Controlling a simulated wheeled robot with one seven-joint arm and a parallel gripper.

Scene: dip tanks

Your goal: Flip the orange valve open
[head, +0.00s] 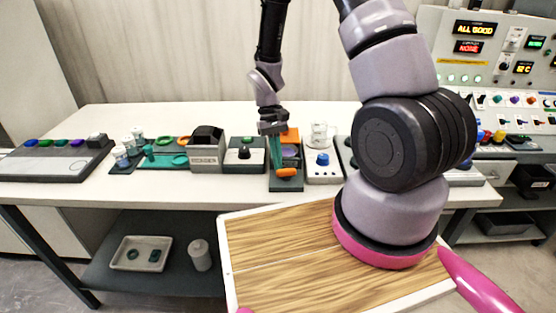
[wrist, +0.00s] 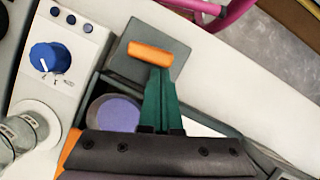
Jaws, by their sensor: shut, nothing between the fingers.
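The orange valve handle (head: 286,172) is a short rounded bar at the front end of a dark grey unit (head: 286,184) on the table. In the wrist view the orange handle (wrist: 150,54) lies crosswise on a grey square plate (wrist: 135,75). My gripper (head: 277,172) points down over the unit, its green fingers shut and empty. In the wrist view the fingertips (wrist: 160,72) reach the handle's near edge and partly overlap it; I cannot tell whether they touch it.
A purple round piece (wrist: 113,113) sits in the unit beside my fingers. An orange block (head: 290,135) stands behind. A box with a blue knob (head: 323,159) is close on the right, a box with a black knob (head: 244,153) on the left. Glass jars (wrist: 28,128) stand near.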

